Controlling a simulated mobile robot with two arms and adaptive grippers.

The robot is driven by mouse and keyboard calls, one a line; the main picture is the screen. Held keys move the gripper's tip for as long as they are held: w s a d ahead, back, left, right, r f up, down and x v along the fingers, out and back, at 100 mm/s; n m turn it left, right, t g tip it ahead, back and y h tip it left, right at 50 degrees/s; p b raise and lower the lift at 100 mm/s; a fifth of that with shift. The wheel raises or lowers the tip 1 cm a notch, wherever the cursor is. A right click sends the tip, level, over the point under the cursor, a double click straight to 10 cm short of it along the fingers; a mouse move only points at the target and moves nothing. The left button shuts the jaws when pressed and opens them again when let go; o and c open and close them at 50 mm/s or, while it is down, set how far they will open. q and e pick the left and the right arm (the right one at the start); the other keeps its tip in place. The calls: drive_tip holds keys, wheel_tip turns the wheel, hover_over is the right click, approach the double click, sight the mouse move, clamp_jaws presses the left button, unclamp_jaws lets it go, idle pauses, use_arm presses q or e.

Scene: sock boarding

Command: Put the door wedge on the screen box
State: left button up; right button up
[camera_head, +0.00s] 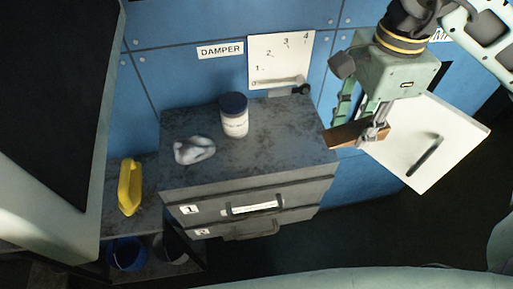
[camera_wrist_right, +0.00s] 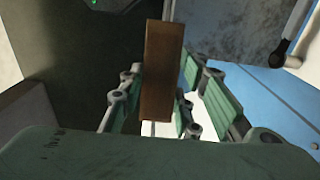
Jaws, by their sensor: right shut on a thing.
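The door wedge (camera_head: 344,134) is a brown, wood-coloured block. My right gripper (camera_head: 371,130) is shut on it and holds it in the air to the right of the grey cabinet's top, in front of the open white door. In the right wrist view the wedge (camera_wrist_right: 162,75) stands out lengthwise between the green fingers of the gripper (camera_wrist_right: 155,108). I cannot clearly identify the screen box; a large dark panel with a pale frame (camera_head: 58,95) fills the left of the head view. My left gripper is not in view.
The grey cabinet (camera_head: 260,160) carries a white jar with a dark lid (camera_head: 234,118) and a crumpled grey cloth-like thing (camera_head: 194,150). A yellow bottle (camera_head: 130,187) and a blue bucket (camera_head: 125,254) are at left. The open white door (camera_head: 440,125) is behind my right gripper.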

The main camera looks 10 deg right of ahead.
drive_tip(key=shift+w+a+f, duration=0.15)
drive_tip(key=shift+a+f, duration=0.15)
drive_tip(key=shift+f, duration=0.05)
drive_tip(key=p, duration=0.4)
hover_over(292, 147)
wheel_tip(292, 147, down, 6)
drive_tip(key=shift+f, duration=0.1)
wheel_tip(292, 147, down, 4)
drive_tip(key=shift+r+p, duration=0.1)
drive_tip(key=shift+p, duration=0.65)
drive_tip(key=shift+f, duration=0.25)
drive_tip(key=shift+f+b, duration=0.2)
drive_tip(key=shift+b, duration=0.1)
drive_tip(key=o, duration=1.1)
drive_tip(key=shift+r, duration=0.1)
drive_tip(key=shift+o, duration=0.2)
